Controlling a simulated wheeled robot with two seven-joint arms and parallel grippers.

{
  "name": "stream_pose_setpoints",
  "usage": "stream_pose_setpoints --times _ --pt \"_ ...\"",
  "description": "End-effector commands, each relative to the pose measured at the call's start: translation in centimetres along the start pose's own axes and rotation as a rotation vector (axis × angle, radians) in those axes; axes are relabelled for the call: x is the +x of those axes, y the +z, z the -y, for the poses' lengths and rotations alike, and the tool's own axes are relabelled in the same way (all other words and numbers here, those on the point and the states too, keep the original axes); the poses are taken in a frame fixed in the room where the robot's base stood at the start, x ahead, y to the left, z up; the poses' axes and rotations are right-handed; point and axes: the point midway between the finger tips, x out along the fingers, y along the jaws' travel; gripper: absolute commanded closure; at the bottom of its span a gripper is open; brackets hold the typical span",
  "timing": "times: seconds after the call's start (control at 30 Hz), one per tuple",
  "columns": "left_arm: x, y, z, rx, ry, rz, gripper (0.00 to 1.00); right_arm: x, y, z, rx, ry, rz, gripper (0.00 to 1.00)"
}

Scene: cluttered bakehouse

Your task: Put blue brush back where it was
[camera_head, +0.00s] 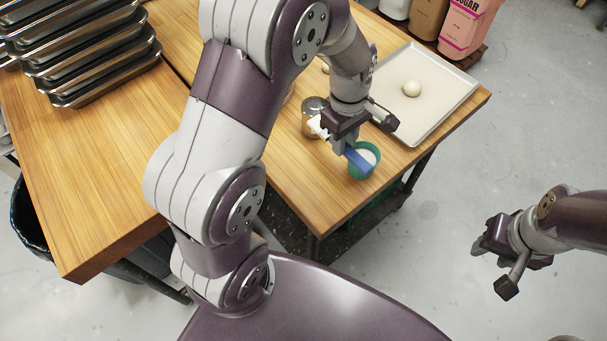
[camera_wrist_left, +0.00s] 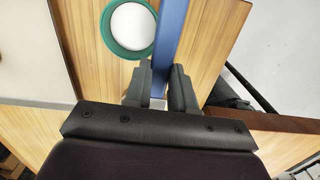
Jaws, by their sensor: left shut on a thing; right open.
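The blue brush (camera_head: 357,159) is between the jaws of my left gripper (camera_head: 342,144), which is shut on it. Its blue part reaches over the green bowl's edge in the head view; I cannot tell whether it touches the bowl. In the left wrist view the brush's long blue part (camera_wrist_left: 171,38) runs up from between the fingertips (camera_wrist_left: 160,85). A pale piece to the left of the gripper in the head view may be the brush's other end; the gripper partly hides it. My right gripper (camera_head: 493,266) is open and empty, over the floor at right.
The green bowl (camera_head: 359,173) with white contents stands near the table's (camera_head: 345,199) front edge. A brownish jar (camera_head: 311,105) is left of the gripper. A tray (camera_head: 428,88) with a dough ball (camera_head: 411,88) lies behind. Stacked metal trays (camera_head: 85,50) are far left.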

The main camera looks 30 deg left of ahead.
Motion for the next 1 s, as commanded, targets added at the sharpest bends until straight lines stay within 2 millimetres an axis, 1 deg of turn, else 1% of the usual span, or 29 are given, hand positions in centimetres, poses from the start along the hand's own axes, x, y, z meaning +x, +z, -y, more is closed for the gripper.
stream_pose_setpoints --times 0.03,0.1,0.2,0.3,0.37,0.43,0.5,0.6,0.93,0.97,1.0 --pt "0.7 -0.6 1.6 -0.007 -0.005 0.003 1.00 -0.3 0.0 0.0 0.000 0.000 0.000 0.57" --pt "1.9 -1.4 3.6 -0.008 -0.005 0.003 1.00 -0.4 -0.1 0.0 0.000 0.000 0.000 0.57" --pt "3.4 -2.4 5.9 -0.007 -0.002 0.003 1.00 -0.5 -0.1 0.0 0.000 0.000 0.000 0.57" --pt "4.4 -3.0 7.3 -0.006 0.000 0.003 1.00 -0.5 -0.1 0.0 0.000 0.000 0.000 0.57" --pt "4.8 -3.2 7.7 -0.006 -0.001 0.003 1.00 -0.5 -0.1 0.0 0.000 0.000 0.000 0.57" --pt "5.8 -3.3 8.0 -0.004 -0.002 0.004 1.00 -0.4 -0.1 0.0 0.000 0.000 0.000 0.57" --pt "7.3 -3.4 8.0 -0.004 -0.004 0.004 1.00 -0.3 0.0 0.0 0.000 0.000 0.000 0.57" --pt "8.6 -3.4 8.0 -0.003 -0.002 0.003 1.00 -0.3 0.0 0.0 0.000 0.000 0.000 0.57" --pt "9.1 -3.5 7.9 -0.003 0.001 0.002 1.00 -0.2 0.0 0.0 0.000 0.000 0.000 0.57" --pt "9.1 -3.5 7.9 -0.003 0.001 0.002 0.72 -0.1 0.0 0.0 0.000 0.000 0.000 0.57" --pt "9.0 -3.5 7.9 -0.003 0.001 0.002 0.59 -0.2 0.0 0.0 0.000 0.000 0.000 0.57"
